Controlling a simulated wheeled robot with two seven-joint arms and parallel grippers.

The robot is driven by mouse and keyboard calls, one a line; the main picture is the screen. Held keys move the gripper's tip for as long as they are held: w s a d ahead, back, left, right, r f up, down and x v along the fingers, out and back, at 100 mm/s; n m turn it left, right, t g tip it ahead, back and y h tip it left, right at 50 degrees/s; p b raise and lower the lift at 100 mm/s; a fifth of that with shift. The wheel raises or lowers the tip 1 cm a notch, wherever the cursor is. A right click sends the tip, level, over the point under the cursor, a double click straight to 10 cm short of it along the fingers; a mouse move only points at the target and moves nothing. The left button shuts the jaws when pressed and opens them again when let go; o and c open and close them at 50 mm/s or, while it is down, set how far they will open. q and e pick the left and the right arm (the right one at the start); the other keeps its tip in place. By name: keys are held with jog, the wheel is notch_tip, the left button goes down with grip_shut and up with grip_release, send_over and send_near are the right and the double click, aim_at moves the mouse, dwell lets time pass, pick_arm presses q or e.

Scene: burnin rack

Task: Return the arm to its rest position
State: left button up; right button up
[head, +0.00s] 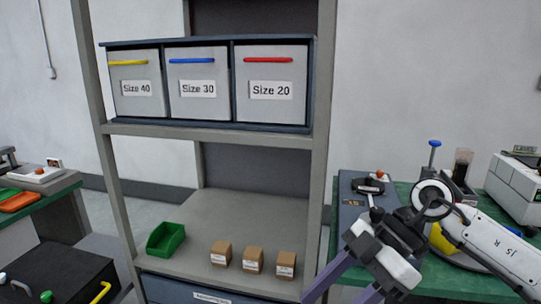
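My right arm comes in from the right, over the green bench beside the rack. Its gripper (338,294) points down and to the left in front of the rack's right post. The two purple-grey fingers stand apart, and I see nothing between them. Their tips are at or past the bottom edge of the head view. My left gripper is not recognisable in view.
The rack (225,131) holds bins labelled Size 40 (136,100), Size 30 (198,105) and Size 20 (270,105). Below are a green bin (165,239) and three small brown boxes (253,261). The green bench (405,190) carries equipment close around my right arm.

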jog(key=s+a+r+n+y, duration=0.1)
jog(key=s+a+r+y, duration=0.2)
jog(key=a+y, duration=0.7)
jog(key=w+d+f+m+t+h, duration=0.1)
jog(key=w+d+f+m+t, duration=0.15)
jog(key=m+t, duration=0.45)
jog(key=w+d+f+m+t+h, duration=0.1)
jog(key=w+f+m+t, duration=0.3)
jog(key=t, duration=0.6)
jog(key=s+d+f+m+t+h, duration=0.1)
jog(key=d+f+m+t+h, duration=0.1)
jog(key=d+f+m+h, duration=0.55)
jog(key=s+d+f+g+h, duration=0.3)
jog(key=s+f, duration=0.6)
jog(key=f, duration=0.3)
jog(key=s+d+f+g+h, duration=0.3)
jog(key=s+d+f+g, duration=0.1)
jog(key=s+f, duration=0.6)
notch_tip(320, 180, down, 2)
jog(key=shift+f+m+g, duration=0.25)
jog(key=shift+m+g, duration=0.2)
jog(key=shift+g, duration=0.15)
jog(key=shift+d+h, duration=0.1)
jog(key=shift+h, duration=0.15)
